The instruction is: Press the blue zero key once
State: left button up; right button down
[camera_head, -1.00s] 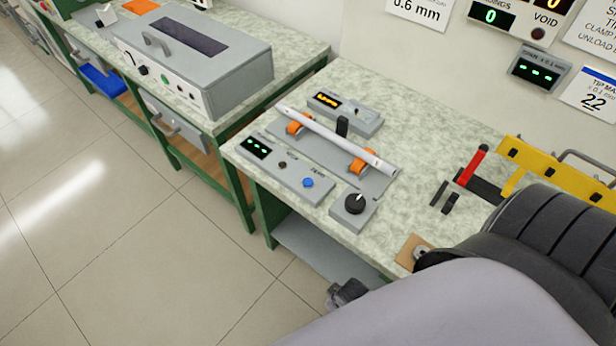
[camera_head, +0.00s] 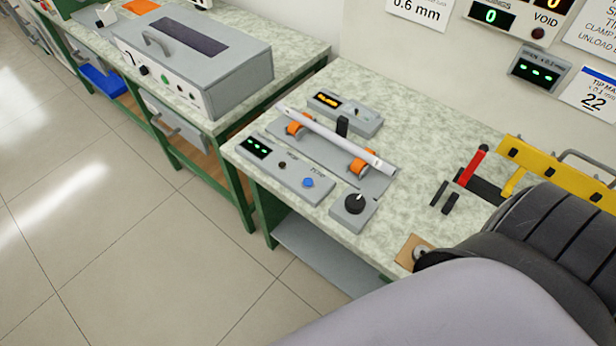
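The blue key (camera_head: 308,182) is a round button at the right end of a grey panel (camera_head: 270,167) on the near bench. A green dashed display (camera_head: 256,147) and a small dark button (camera_head: 282,165) are on the same panel. Nothing covers the blue key or touches it. Neither of my grippers is in view; a grey and black link of my arm fills the lower right.
Behind the panel a pale rod (camera_head: 335,138) lies on orange rollers (camera_head: 361,164). A grey knob box (camera_head: 353,206) stands right of the panel. A red-handled clamp (camera_head: 472,163) and yellow rail (camera_head: 555,170) are farther right. A grey machine (camera_head: 195,60) occupies the left bench.

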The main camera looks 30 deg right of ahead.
aim_at(307, 182)
jog(key=i+j, duration=0.25)
jog(key=j, duration=0.15)
jog(key=i+j, duration=0.3)
jog(key=j+z, duration=0.1)
jog(key=z, duration=1.65)
